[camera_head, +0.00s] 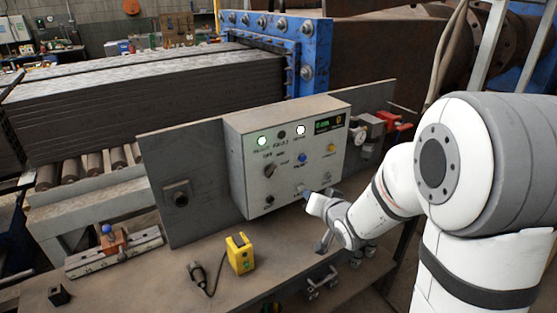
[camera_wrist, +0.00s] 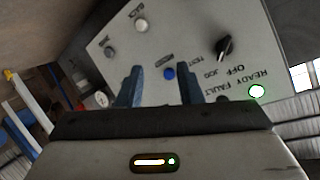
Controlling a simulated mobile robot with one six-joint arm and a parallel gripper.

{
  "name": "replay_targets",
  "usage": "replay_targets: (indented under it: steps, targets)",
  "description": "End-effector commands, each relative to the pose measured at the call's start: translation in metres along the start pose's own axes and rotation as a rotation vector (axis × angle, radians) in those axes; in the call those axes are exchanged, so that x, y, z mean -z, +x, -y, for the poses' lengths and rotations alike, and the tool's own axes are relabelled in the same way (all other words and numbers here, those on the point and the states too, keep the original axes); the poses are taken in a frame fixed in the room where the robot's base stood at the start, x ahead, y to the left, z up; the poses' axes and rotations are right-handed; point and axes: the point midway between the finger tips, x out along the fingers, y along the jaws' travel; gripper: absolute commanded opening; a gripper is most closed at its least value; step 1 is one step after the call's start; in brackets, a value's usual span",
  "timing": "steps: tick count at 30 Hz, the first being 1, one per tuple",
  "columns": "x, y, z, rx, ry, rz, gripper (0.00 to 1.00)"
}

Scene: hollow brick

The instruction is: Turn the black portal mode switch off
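The black mode switch (camera_head: 270,171) is a rotary knob on the left part of the grey control box's face (camera_head: 240,165). In the wrist view the switch (camera_wrist: 225,46) is at the upper right, upside down, with OFF and JOG lettering beside it. Its handle lies at a slant; I cannot tell its exact setting. My gripper (camera_head: 307,193) is in front of the box's lower right part, right of and below the switch. In the wrist view its two blue fingers (camera_wrist: 160,76) are apart, with nothing held. The switch is outside them, to the right.
A blue button (camera_wrist: 168,73) shows between the fingers, behind them. A lit green lamp (camera_head: 262,141) is above the switch. A yellow device (camera_head: 240,254) and a clamp (camera_head: 113,241) stand on the bench.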

Motion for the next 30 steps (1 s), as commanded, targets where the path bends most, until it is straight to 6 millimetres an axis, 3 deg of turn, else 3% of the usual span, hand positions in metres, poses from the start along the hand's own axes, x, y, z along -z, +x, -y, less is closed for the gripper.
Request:
replay_targets:
  steps: [6, 12, 17, 30]
  targets:
    - [0.002, 0.021, 0.043, 0.282, 0.16, -0.096, 0.33]
    - [0.001, 0.023, 0.061, 0.419, 0.247, -0.13, 0.33]
    - [0.004, 0.033, 0.069, 0.443, 0.26, -0.134, 0.33]
    - [0.015, 0.087, 0.092, 0.439, 0.258, -0.135, 0.33]
